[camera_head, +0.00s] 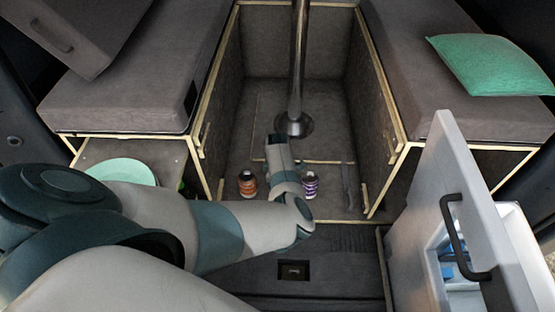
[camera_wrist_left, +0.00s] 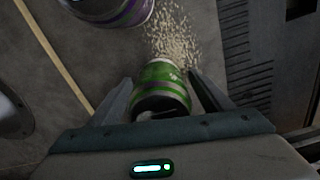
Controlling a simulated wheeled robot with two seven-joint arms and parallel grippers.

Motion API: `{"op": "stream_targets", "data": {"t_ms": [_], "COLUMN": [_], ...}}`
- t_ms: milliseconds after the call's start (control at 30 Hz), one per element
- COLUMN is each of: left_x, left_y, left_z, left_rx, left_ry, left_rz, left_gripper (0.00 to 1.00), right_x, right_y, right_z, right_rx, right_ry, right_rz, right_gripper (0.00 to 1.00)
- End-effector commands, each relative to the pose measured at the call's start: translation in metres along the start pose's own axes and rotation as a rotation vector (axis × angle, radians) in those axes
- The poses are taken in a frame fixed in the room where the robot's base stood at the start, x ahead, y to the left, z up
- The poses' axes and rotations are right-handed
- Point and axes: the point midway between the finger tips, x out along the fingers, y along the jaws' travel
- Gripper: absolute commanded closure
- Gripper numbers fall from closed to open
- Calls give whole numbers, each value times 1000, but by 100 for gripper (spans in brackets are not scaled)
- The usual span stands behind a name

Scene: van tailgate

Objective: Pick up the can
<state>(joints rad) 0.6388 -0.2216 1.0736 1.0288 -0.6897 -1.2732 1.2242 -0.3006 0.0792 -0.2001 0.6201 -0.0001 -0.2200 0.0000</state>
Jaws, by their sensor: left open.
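A green can (camera_wrist_left: 162,80) is between the fingers of my left gripper (camera_wrist_left: 160,75) in the left wrist view, with a gap on both sides. The gripper is open. In the head view the green can is hidden behind my left arm, which reaches down to the floor between the benches. An orange can (camera_head: 247,184) stands left of my wrist in the head view. A purple can (camera_head: 311,184) stands just right of it. A purple and green can also shows at the top of the left wrist view (camera_wrist_left: 112,10). My right gripper is out of view.
A metal pole (camera_head: 298,70) rises from the floor between two padded benches (camera_head: 150,75). A green plate (camera_head: 122,171) lies on a shelf at the left. An open white cooler (camera_head: 478,215) with a black handle stands at the right. A green pillow (camera_head: 490,65) lies on the right bench.

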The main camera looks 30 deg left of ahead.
Motion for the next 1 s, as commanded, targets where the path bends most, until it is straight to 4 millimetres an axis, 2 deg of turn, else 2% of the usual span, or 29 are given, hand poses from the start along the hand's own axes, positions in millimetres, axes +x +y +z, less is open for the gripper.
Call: {"op": "stream_targets", "data": {"t_ms": [100,300,333,733,1000], "left_x": [0,0,0,-6,-30], "left_y": [0,0,0,0,0], "left_z": [0,0,0,0,0], "left_rx": [0,0,0,0,0], "left_ry": [0,0,0,0,0], "left_rz": [0,0,0,1,1], "left_gripper": [30,77,82,82,82], "right_x": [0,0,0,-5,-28], "right_y": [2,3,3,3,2], "right_z": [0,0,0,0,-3], "right_rx": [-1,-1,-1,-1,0], "right_ry": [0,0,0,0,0], "right_rz": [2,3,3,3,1], "right_gripper": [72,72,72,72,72]}}
